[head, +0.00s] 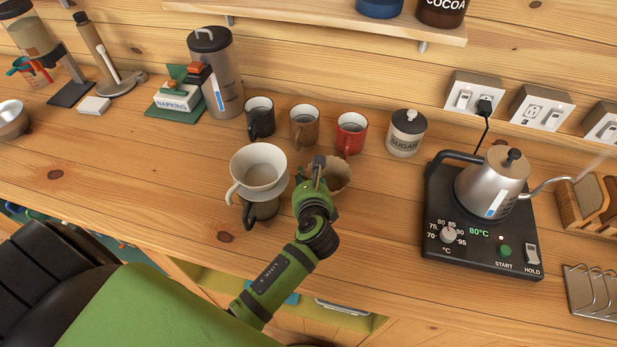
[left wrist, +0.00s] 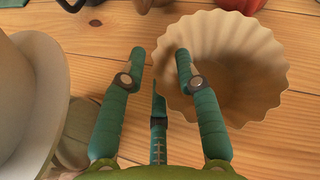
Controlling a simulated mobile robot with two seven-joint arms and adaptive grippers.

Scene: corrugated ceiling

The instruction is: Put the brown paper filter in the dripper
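The brown paper filter (head: 341,172) is a fluted, open-topped cup. In the head view it sits on the counter, partly hidden behind my left gripper (head: 318,168). In the left wrist view the filter (left wrist: 235,60) fills the upper right. My left gripper (left wrist: 160,58) is open there, with the filter's near wall between its fingers; the right finger overlaps the filter's opening. I cannot tell whether either finger touches it. The white dripper (head: 258,166) stands on a dark mug (head: 262,210), left of the gripper. Its pale side (left wrist: 40,90) shows at the left wrist view's left edge. The right gripper is not visible.
Black, brown and red mugs (head: 351,134) and a sugar jar (head: 407,133) stand behind. A kettle (head: 492,184) on its black base is to the right. A napkin box (head: 177,98) and a tall canister (head: 216,75) are at back left. Counter right of the filter is clear.

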